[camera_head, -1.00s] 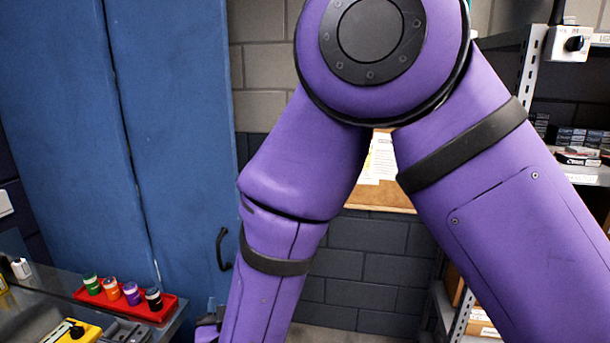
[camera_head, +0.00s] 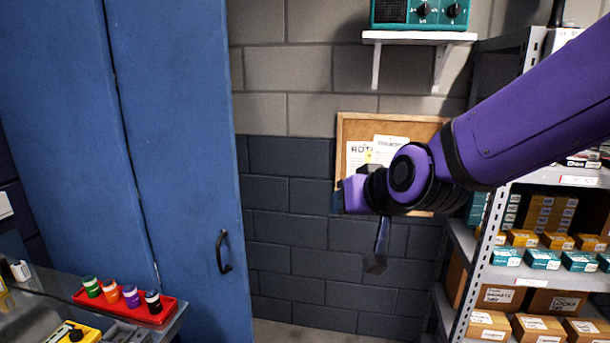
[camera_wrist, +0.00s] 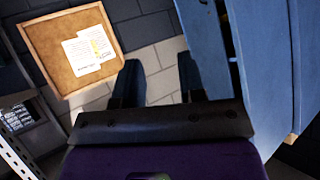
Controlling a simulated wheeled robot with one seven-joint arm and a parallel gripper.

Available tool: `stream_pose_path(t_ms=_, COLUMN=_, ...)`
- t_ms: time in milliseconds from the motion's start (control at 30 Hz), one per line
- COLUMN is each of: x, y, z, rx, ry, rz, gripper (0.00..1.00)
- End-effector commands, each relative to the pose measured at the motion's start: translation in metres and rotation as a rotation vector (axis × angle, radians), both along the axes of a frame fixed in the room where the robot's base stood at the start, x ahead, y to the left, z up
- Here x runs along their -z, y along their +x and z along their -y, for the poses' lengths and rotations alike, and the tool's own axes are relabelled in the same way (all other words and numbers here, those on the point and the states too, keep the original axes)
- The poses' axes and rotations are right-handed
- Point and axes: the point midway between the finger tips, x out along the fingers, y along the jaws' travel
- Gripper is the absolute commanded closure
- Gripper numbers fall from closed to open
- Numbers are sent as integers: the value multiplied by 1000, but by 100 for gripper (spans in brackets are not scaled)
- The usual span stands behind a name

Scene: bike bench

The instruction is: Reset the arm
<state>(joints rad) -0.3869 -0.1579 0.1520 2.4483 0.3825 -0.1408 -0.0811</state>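My gripper (camera_head: 348,190) is at the end of my purple arm, in the middle of the head view, in front of the brick wall and the corkboard. Its fingers are hard to make out there. In the wrist view my gripper (camera_wrist: 158,78) has its two dark fingers apart, with only wall between them. It holds nothing. The arm comes in from the right edge of the head view, and its end is raised clear of the bench.
A blue cabinet (camera_head: 180,120) with a black handle stands left. A red tray (camera_head: 125,307) with several small coloured bottles sits on the bench. Metal shelves (camera_head: 525,275) with boxes stand right, below and behind the arm. A corkboard (camera_head: 350,128) hangs on the wall.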

Motion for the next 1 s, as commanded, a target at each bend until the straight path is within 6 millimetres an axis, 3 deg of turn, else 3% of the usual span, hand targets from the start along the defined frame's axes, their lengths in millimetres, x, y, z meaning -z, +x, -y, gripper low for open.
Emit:
stream_pose_path(t_ms=33, x=-10, y=-6, z=19, rx=12, ry=-15, rz=-17, gripper=63)
stream_pose_path(t_ms=267, x=-30, y=-53, z=100, rx=64, ry=-109, rz=-155, gripper=63)
stream_pose_path(t_ms=400, x=-37, y=-93, z=147, rx=118, ry=-166, rz=-249, gripper=63)
stream_pose_path(t_ms=600, x=-41, y=-153, z=199, rx=207, ry=-234, rz=-379, gripper=63)
stream_pose_path(t_ms=800, x=-40, y=-188, z=223, rx=263, ry=-263, rz=-458, gripper=63)
stream_pose_path(t_ms=1000, x=-39, y=-194, z=226, rx=271, ry=-269, rz=-473, gripper=63)
